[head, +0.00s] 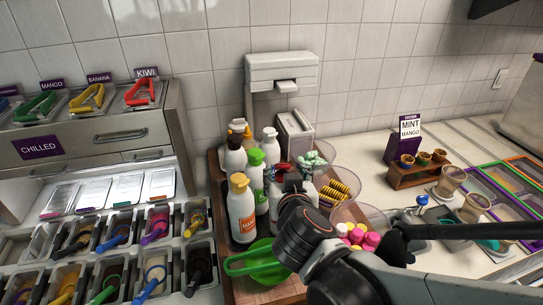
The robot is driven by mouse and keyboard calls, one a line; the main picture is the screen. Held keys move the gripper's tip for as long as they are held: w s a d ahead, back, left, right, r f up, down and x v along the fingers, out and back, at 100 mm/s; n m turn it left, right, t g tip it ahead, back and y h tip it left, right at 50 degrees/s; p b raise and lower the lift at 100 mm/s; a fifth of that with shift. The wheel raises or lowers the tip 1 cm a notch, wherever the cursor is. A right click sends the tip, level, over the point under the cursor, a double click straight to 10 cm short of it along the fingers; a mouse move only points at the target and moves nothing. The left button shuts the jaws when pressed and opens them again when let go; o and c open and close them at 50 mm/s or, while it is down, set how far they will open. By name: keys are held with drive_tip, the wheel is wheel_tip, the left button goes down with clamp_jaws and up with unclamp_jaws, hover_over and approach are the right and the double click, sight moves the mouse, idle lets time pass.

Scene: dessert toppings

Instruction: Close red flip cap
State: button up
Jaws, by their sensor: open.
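A small patch of red, which looks like the red flip cap (281,168), shows among the bottles, just beyond the end of my arm. Whether the cap is up or down cannot be made out. My gripper (291,178) is open, close to the red cap and largely hidden behind my own dark wrist. The bottle under the cap is mostly hidden too. Whether the fingers touch the cap cannot be told.
An orange-capped bottle (241,212) and a green-capped bottle (257,182) stand left of my gripper. A green scoop (258,264) lies in front. Bowls of yellow-and-dark striped pieces (334,190) and pink pieces (357,238) are at the right. Topping bins fill the left.

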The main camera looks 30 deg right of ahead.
drive_tip(key=shift+v, duration=2.35)
drive_tip(key=shift+r, duration=0.1)
drive_tip(key=shift+c, duration=0.3)
